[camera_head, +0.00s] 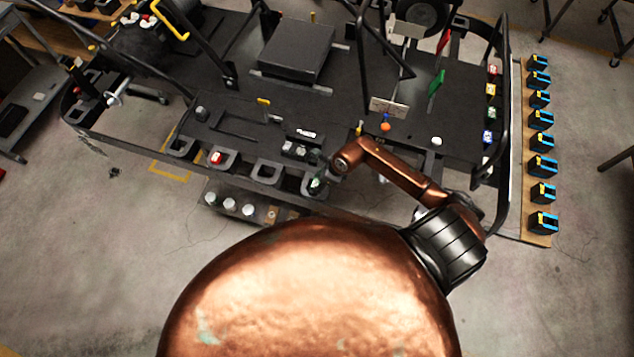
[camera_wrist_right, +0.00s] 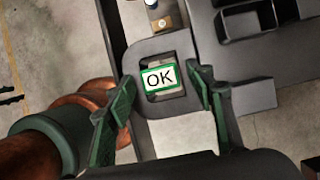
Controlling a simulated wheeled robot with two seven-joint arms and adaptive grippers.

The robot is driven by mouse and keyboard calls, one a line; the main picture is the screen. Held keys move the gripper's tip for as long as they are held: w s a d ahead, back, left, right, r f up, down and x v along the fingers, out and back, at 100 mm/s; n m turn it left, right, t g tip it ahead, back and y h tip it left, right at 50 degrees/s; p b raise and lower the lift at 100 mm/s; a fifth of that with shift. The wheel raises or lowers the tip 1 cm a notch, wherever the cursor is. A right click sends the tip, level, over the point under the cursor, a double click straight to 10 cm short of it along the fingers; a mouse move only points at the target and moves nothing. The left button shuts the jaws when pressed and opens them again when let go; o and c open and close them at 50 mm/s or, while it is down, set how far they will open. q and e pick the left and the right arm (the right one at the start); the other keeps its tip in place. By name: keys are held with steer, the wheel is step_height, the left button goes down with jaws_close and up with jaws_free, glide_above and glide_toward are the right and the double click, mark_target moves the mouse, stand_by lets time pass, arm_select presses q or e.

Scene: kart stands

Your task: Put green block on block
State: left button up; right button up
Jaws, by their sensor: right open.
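The green block (camera_wrist_right: 159,79), a green-edged block with a white face reading "OK", sits in the square opening of a dark holder (camera_wrist_right: 143,57) in the right wrist view. My right gripper (camera_wrist_right: 162,80) is open, with one green finger on each side of the block. I cannot tell whether the fingers touch it. A red block (camera_head: 217,158) sits in another holder to the left. My left gripper is not in view.
Several coloured blocks (camera_head: 490,110) stand in a column at the kart's right side. A dark box (camera_head: 296,49) and slanted bars rise from the kart deck. A row of blue-and-black items (camera_head: 541,120) lies on a board to the right. An empty holder (camera_head: 267,172) is left of the gripper.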

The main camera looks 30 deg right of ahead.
steer(key=shift+r, duration=0.3)
steer(key=b+v, duration=0.1)
steer(key=v, duration=1)
steer(key=shift+r+b, duration=0.35)
